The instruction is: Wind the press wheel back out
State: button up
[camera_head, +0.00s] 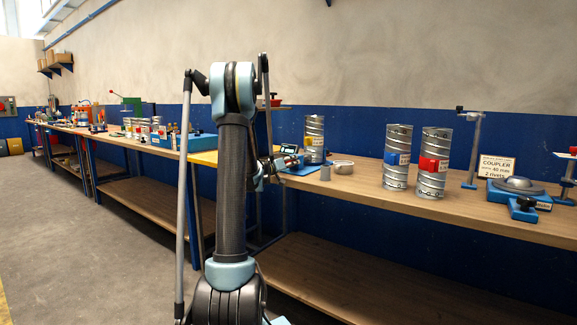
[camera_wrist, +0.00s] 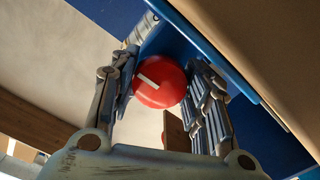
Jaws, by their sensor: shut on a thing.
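The press wheel (camera_wrist: 160,82) shows in the wrist view as a round red part with a pale stripe across it. It sits between the two fingers of my gripper (camera_wrist: 164,66), which is shut on it. In the head view my gripper (camera_head: 284,162) is low over the bench, beside a blue base, and my arm hides part of this area. A red part (camera_head: 271,102) shows just behind my arm there. I cannot tell whether it is the same wheel. The blue press frame (camera_wrist: 217,52) runs behind the fingers in the wrist view.
Ducts with blue (camera_head: 397,157) and red (camera_head: 434,163) labels stand farther right. A coupler sign (camera_head: 496,167) stands beyond.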

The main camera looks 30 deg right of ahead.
jog(key=n, duration=0.3)
jog(key=shift+w+a+n, duration=0.1)
jog(key=shift+w+n, duration=0.05)
jog(key=shift+n, duration=0.25)
jog(key=o, duration=1.1)
jog(key=shift+w, duration=0.1)
